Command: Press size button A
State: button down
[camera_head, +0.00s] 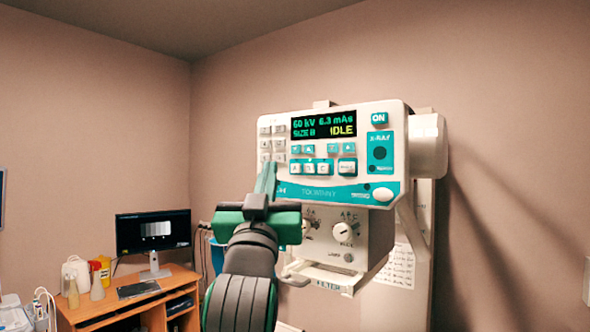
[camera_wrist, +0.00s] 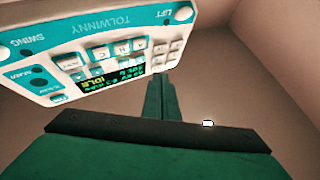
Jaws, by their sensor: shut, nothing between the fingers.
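The X-ray control panel (camera_head: 340,155) is white and teal. Its display (camera_head: 324,125) reads "60 kV 6.3 mAs", what looks like "SIZE B", and "IDLE". Size button A (camera_head: 295,168) is the leftmost of the A, B, C row below the display. In the wrist view the panel is upside down, with button A (camera_wrist: 139,43) at the right end of that row. My gripper (camera_head: 267,167) is shut and empty, its green fingers pointing up at the panel's lower left, left of button A. In the wrist view the fingertips (camera_wrist: 160,79) appear apart from button A.
A small keypad (camera_head: 271,142) lies at the panel's left edge, close to my fingertips. A lower unit with a knob (camera_head: 344,232) and a tray-like ledge is under the panel. A desk (camera_head: 125,305) with a monitor (camera_head: 153,231) and bottles stands at the left.

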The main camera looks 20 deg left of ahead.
jog(key=shift+w+d, duration=0.25)
jog(key=shift+w, duration=0.5)
jog(key=shift+w+d, duration=0.3)
jog(key=shift+w, duration=0.45)
jog(key=shift+w+d, duration=0.25)
jog(key=shift+w, duration=0.5)
jog(key=shift+w, duration=0.1)
dwell(0.3)
jog(key=shift+w+d, duration=0.2)
jog(key=shift+w, duration=0.1)
jog(key=shift+w+d, duration=0.1)
jog(key=shift+w, duration=0.25)
dwell(0.9)
jog(key=shift+s+a, duration=0.3)
jog(key=shift+s, duration=0.45)
jog(key=s, duration=0.1)
jog(key=s+a, duration=0.1)
jog(key=s, duration=0.2)
jog(key=shift+s+a, duration=0.35)
